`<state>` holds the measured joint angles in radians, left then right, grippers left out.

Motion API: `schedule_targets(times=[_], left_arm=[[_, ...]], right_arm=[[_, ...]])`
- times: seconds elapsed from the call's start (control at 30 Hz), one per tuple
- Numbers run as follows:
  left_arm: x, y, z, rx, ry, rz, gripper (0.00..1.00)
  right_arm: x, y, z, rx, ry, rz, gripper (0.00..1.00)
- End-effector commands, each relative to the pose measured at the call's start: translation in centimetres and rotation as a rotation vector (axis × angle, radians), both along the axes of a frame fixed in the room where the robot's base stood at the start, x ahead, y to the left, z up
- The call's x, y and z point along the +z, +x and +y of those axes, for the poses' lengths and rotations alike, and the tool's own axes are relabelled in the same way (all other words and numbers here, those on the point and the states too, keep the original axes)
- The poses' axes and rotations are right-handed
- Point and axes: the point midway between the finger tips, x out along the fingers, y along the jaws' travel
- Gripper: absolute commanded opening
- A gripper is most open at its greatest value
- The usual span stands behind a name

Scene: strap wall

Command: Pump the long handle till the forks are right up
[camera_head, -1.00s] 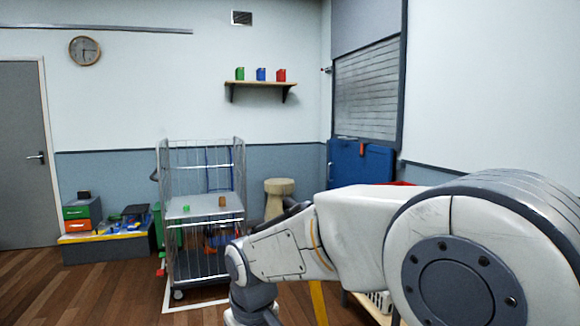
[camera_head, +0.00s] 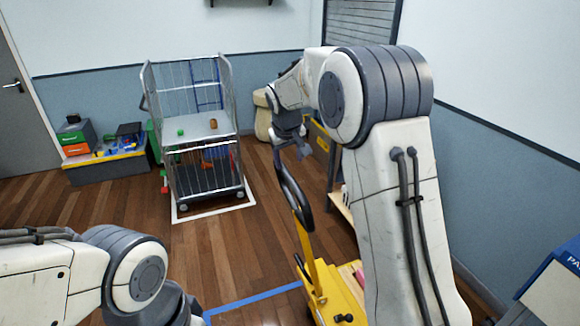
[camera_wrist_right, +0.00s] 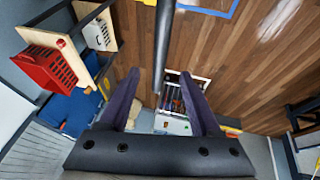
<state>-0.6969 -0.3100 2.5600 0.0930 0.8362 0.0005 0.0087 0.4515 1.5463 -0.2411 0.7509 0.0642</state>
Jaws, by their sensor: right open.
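The yellow pallet truck (camera_head: 340,300) stands low in front of me, right of the middle in the head view. Its long handle (camera_head: 306,240) rises from it and ends in a black loop grip (camera_head: 291,190). My right gripper (camera_head: 300,150) is open at the top of this loop. In the right wrist view a black bar of the handle (camera_wrist_right: 163,40) runs down between the two spread fingers of my right gripper (camera_wrist_right: 160,78), with space on both sides. The forks are hidden behind my right arm or out of frame. My left arm shows at lower left, but its gripper is out of view.
A wire roll cage (camera_head: 152,100) stands on a white floor outline at the back. A low bench (camera_head: 108,166) with boxes is at the left wall. A wooden shelf with a red crate (camera_wrist_right: 45,68) shows in the wrist view. Blue tape (camera_head: 255,300) crosses open floor.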

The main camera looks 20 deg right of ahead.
Motion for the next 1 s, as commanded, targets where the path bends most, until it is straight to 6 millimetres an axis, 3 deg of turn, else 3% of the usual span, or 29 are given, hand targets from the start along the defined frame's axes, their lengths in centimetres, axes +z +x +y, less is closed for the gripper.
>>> schedule_targets(times=[0.5, 0.93, 0.97, 1.0], left_arm=[[3.2, 0.0, 0.0, -0.006, 0.0, -0.001, 0.0], [3.4, 0.0, 0.0, -0.006, 0.0, -0.001, 0.0], [3.4, 0.0, 0.0, -0.006, 0.0, -0.001, 0.0], [3.4, 0.0, 0.0, -0.006, 0.0, -0.001, 0.0]], right_arm=[[-7.7, 3.2, -1.4, 0.001, 0.0, 0.003, 0.64], [-9.0, 3.7, -1.5, 0.002, 0.0, 0.001, 0.64], [-9.0, 3.7, -1.5, 0.002, 0.0, 0.001, 0.57], [-8.9, 3.7, -1.5, 0.002, 0.0, 0.001, 0.41]])
